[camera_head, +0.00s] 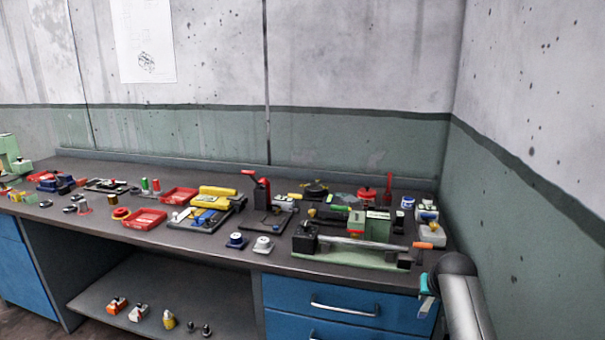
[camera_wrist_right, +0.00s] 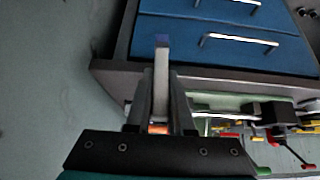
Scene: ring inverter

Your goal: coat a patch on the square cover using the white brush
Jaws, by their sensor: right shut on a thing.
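My right gripper (camera_head: 427,287) is low at the right, just off the bench's front right corner, beside the blue drawers. In the right wrist view its fingers (camera_wrist_right: 161,84) are shut on a slim whitish thing with a dark bluish tip, which looks like the white brush (camera_wrist_right: 161,60). The tip sticks out past the fingers, clear of the bench. An orange bit shows between the finger bases. I cannot pick out the square cover for certain among the small parts on the bench. My left gripper is not in view.
The bench top (camera_head: 275,259) is crowded with fixtures, red trays (camera_head: 144,219) and small parts. A green fixture with a long bar (camera_head: 365,243) stands near the front right. The right wall (camera_head: 535,210) is close to my right arm. Blue drawers (camera_head: 343,305) sit below.

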